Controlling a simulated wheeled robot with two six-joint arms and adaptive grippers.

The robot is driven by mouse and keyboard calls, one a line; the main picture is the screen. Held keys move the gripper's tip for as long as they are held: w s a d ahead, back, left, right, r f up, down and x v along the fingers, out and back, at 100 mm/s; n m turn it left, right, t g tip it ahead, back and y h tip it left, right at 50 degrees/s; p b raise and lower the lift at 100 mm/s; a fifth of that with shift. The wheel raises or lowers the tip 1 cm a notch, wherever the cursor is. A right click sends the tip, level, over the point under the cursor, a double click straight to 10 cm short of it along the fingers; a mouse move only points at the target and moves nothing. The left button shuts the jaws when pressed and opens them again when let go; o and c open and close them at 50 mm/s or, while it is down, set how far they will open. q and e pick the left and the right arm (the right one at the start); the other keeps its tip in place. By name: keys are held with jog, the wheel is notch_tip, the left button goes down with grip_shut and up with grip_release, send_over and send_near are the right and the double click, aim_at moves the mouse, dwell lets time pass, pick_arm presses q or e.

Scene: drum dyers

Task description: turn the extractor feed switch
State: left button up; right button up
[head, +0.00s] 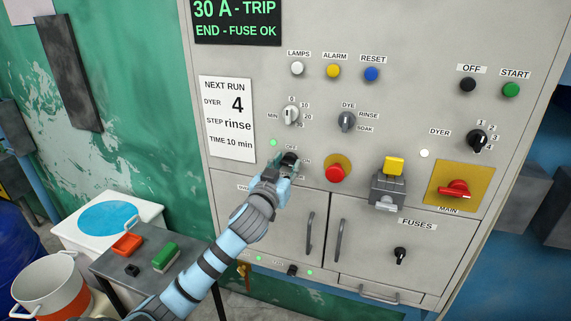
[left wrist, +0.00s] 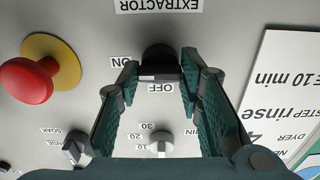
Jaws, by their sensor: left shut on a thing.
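The extractor switch is a black knob (left wrist: 160,58) on the grey panel, under an upside-down EXTRACTOR label in the left wrist view. Its OFF label (left wrist: 160,88) and ON label (left wrist: 121,61) show beside it. My left gripper (left wrist: 160,76) has its two dark green fingers on either side of the knob, shut on it. In the head view my left gripper (head: 287,164) reaches up from below and covers most of the knob and its labels. A lit green lamp (head: 273,142) is just up and left of it. I cannot tell which way the knob points. My right gripper is not in view.
A red push button (head: 335,173) is close to the right of the gripper. The timer knob (head: 291,115) and dye selector (head: 346,120) are above. Cabinet door handles (head: 310,235) stick out below. A small table (head: 105,264) with coloured objects stands lower left.

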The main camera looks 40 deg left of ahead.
pick_arm(q)
jog(key=shift+f, duration=0.2)
jog(key=o, duration=1.2)
jog(key=shift+w, duration=0.1)
jog(key=shift+c, duration=0.2)
jog(key=shift+r, duration=0.1)
jog(key=shift+s, duration=0.3)
jog(key=v, duration=1.1)
jog(key=shift+s+d, duration=0.15)
jog(key=shift+s, duration=0.05)
